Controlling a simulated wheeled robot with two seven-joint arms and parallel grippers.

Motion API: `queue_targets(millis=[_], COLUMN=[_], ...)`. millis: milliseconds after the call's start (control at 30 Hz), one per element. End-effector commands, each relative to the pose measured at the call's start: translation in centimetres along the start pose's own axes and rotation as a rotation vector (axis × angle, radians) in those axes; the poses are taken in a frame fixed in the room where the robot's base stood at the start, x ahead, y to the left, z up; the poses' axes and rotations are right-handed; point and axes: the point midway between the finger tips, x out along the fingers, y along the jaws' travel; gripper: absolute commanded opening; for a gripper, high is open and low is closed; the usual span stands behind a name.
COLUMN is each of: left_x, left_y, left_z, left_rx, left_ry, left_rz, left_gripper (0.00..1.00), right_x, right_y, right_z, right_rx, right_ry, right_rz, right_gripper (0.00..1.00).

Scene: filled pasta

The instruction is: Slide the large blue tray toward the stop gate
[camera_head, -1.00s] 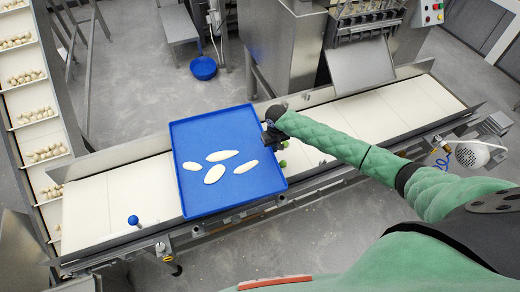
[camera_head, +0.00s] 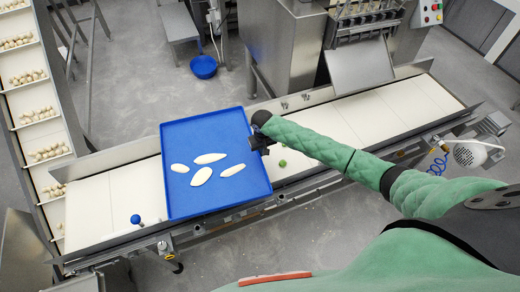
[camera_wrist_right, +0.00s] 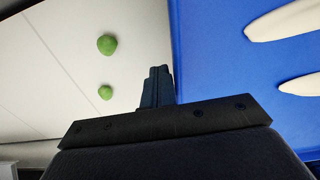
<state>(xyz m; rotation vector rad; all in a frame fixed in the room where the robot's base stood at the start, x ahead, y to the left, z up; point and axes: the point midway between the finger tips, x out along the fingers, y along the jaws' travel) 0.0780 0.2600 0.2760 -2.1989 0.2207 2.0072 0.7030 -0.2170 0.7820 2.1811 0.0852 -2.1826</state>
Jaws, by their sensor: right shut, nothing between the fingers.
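The large blue tray (camera_head: 215,135) lies on the white conveyor belt, with its near and far ends reaching over the belt's sides. It holds several pale, elongated dough pieces (camera_head: 203,177). My right gripper (camera_head: 260,142) is shut and empty at the tray's right edge. In the right wrist view, the shut fingers (camera_wrist_right: 158,88) are beside the blue tray (camera_wrist_right: 225,75); whether they touch it is hard to tell. I cannot make out a stop gate for certain. My left gripper is not in view.
A blue ball (camera_head: 135,219) stands at the belt's near edge, left of the tray. Green lumps (camera_wrist_right: 107,44) lie on the belt right of the tray. A steel machine (camera_head: 285,45) stands behind.

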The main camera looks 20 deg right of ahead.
Motion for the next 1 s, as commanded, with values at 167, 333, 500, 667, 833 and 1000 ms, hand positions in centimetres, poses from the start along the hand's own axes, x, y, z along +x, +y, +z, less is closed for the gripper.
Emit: queue_targets(millis=[167,333,500,667,833,1000], left_x=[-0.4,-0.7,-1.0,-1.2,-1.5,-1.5], left_y=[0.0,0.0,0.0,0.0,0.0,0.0], left_z=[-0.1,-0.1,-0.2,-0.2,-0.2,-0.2], left_rx=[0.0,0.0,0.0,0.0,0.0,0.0], left_ry=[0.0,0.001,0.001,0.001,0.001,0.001], left_rz=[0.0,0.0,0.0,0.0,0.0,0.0], left_gripper=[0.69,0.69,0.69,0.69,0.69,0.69], right_x=[-0.1,-0.1,-0.1,-0.1,-0.1,0.0], right_y=[-1.2,-2.1,-3.1,-3.9,-4.9,-5.9], right_z=[0.0,0.0,0.0,0.0,0.0,0.0], right_rx=[-0.001,-0.001,-0.001,-0.001,-0.001,-0.001], right_ry=[0.0,0.0,0.0,0.0,0.0,0.0], right_rz=[-0.001,-0.001,-0.001,0.0,-0.001,-0.001], right_gripper=[0.0,0.0,0.0,0.0,0.0,0.0])
